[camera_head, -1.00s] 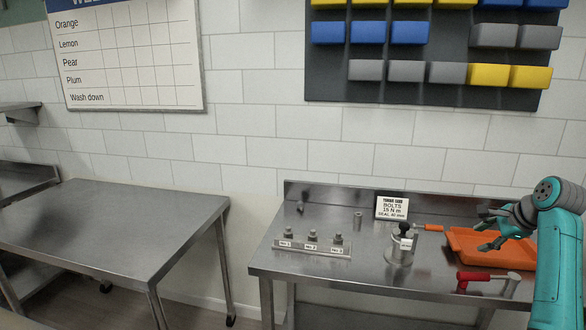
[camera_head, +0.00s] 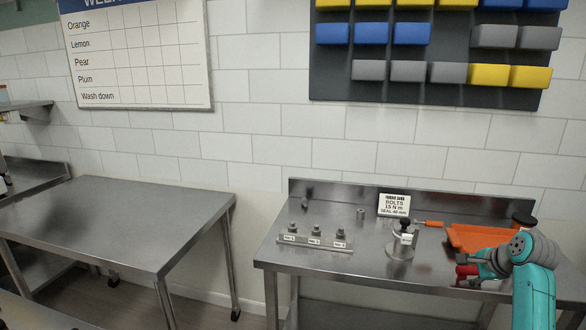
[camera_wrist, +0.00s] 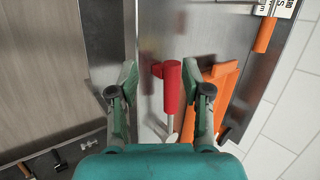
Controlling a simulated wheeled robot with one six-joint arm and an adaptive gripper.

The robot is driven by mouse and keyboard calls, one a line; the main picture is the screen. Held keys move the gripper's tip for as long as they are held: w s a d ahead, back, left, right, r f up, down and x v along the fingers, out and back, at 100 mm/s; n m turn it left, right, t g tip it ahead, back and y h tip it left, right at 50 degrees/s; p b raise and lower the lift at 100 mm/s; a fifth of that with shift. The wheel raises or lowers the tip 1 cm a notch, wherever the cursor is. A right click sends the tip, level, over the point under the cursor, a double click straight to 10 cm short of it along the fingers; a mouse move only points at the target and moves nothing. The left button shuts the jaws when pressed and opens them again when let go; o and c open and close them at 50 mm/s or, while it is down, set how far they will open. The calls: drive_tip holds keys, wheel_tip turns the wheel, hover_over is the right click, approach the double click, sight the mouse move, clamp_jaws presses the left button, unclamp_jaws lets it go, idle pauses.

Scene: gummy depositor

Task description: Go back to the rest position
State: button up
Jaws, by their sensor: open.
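My gripper (camera_wrist: 160,106) is open and empty in the wrist view, its two fingers spread apart above the front part of the right-hand metal table. A red-handled tool (camera_wrist: 171,88) with a grey shaft shows between the fingers, and nothing shows the fingers touching it. In the head view my arm is at the lower right, over that table (camera_head: 340,262), and my gripper's fingertips are mostly hidden behind the wrist. A bit of the red tool (camera_head: 467,270) shows beside my arm.
An orange tray (camera_head: 478,236) lies behind my arm. A metal fixture with a black knob (camera_head: 402,242), a labelled bolt rack (camera_head: 314,242) and a sign (camera_head: 394,206) stand on the table. An empty metal table (camera_head: 110,220) is at left, with floor between.

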drive_tip(key=s+a+f+n, duration=0.25)
drive_tip(key=a+f, duration=0.45)
drive_tip(key=f, duration=0.5)
drive_tip(key=s+a+f+n+t+h, duration=0.1)
drive_tip(key=s+a+f+n, duration=0.2)
drive_tip(key=s+a+f, duration=0.65)
drive_tip(key=s+a+f+n+t+h, duration=0.1)
drive_tip(key=s+a+f+n+t, duration=0.1)
drive_tip(key=s+a+f, duration=0.75)
drive_tip(key=s+a+r+n+t, duration=0.1)
drive_tip(key=s+a+r+n, duration=0.15)
drive_tip(key=s, duration=0.85)
drive_tip(key=s+a+r+n+t, duration=0.1)
drive_tip(key=s+r+n, duration=0.2)
drive_tip(key=s, duration=0.8)
drive_tip(key=s+a+r+n+t, duration=0.1)
drive_tip(key=s+r+n, duration=0.2)
drive_tip(key=s+r, duration=0.4)
drive_tip(key=s+a+r+n+y, duration=0.1)
drive_tip(key=s+r+n, duration=0.2)
drive_tip(key=s+r, duration=0.5)
drive_tip(key=shift+s+a+r+t, duration=0.15)
drive_tip(key=shift+s+a+t, duration=0.2)
drive_tip(key=shift+a+t, duration=0.05)
